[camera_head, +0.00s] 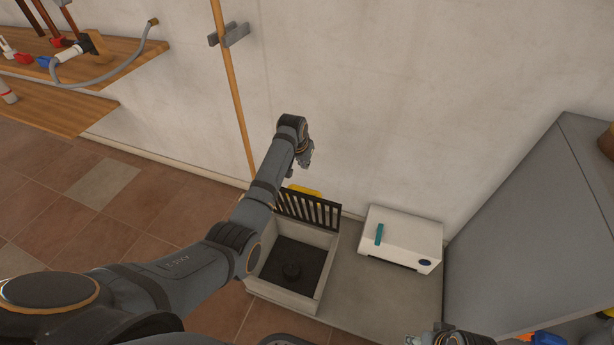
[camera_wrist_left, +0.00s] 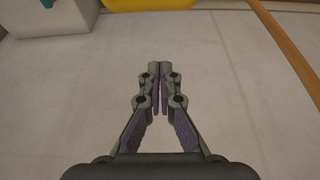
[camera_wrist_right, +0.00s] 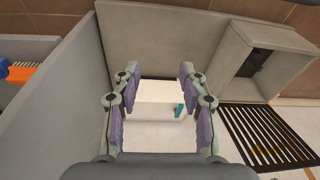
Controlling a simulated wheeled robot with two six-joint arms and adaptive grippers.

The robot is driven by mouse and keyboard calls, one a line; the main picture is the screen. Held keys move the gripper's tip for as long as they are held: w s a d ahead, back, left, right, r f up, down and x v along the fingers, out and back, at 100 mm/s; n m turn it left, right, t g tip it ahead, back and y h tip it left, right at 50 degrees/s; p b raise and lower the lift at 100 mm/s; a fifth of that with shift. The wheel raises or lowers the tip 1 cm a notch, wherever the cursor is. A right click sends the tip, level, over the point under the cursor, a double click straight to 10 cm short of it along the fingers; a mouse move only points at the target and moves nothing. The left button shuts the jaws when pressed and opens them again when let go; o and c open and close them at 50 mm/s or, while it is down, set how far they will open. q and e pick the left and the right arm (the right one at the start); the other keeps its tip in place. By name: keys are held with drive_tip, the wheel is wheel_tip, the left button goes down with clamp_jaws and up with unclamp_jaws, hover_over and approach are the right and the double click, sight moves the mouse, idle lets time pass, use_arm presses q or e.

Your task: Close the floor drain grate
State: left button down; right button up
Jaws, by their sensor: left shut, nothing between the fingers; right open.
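The dark slatted floor drain grate (camera_head: 308,209) stands raised at the wall-side edge of the drain box (camera_head: 327,270). The box is open on top, with a dark floor and a round dark piece inside. The grate also shows in the right wrist view (camera_wrist_right: 262,135), beside the drain box (camera_wrist_right: 228,65). My left gripper (camera_head: 306,160) is shut and empty, above the grate and close to the wall. In the left wrist view its fingers (camera_wrist_left: 160,68) are together before the pale wall. My right gripper (camera_wrist_right: 155,75) is open and empty; only part shows at the head view's bottom edge.
A white box with a teal handle (camera_head: 401,238) stands right of the drain. A large grey cabinet (camera_head: 530,225) is at the right. A yellow object (camera_head: 304,190) is behind the grate. A copper pipe (camera_head: 232,85) runs down the wall. Wooden shelves (camera_head: 120,70) are at upper left.

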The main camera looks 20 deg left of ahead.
wheel_tip(320, 180, down, 5)
drive_tip(key=a+t+b, duration=0.2)
drive_tip(key=b, duration=0.3)
drive_tip(key=w+r+t, duration=0.2)
drive_tip(key=w+t, duration=0.1)
drive_tip(key=w, duration=0.3)
use_arm(q)
wheel_tip(320, 180, down, 9)
drive_tip(key=shift+s, duration=0.35)
use_arm(e)
drive_tip(key=shift+g+y, duration=0.5)
drive_tip(key=shift+g, duration=0.3)
drive_tip(key=shift+s+f, duration=0.4)
drive_tip(key=shift+s, duration=0.4)
drive_tip(key=shift+s+f, duration=0.45)
drive_tip(key=shift+s, duration=0.35)
drive_tip(key=shift+s+f, duration=0.4)
drive_tip(key=shift+s, duration=0.4)
use_arm(q)
drive_tip(key=shift+a, duration=0.1)
use_arm(e)
drive_tip(key=shift+r, duration=0.1)
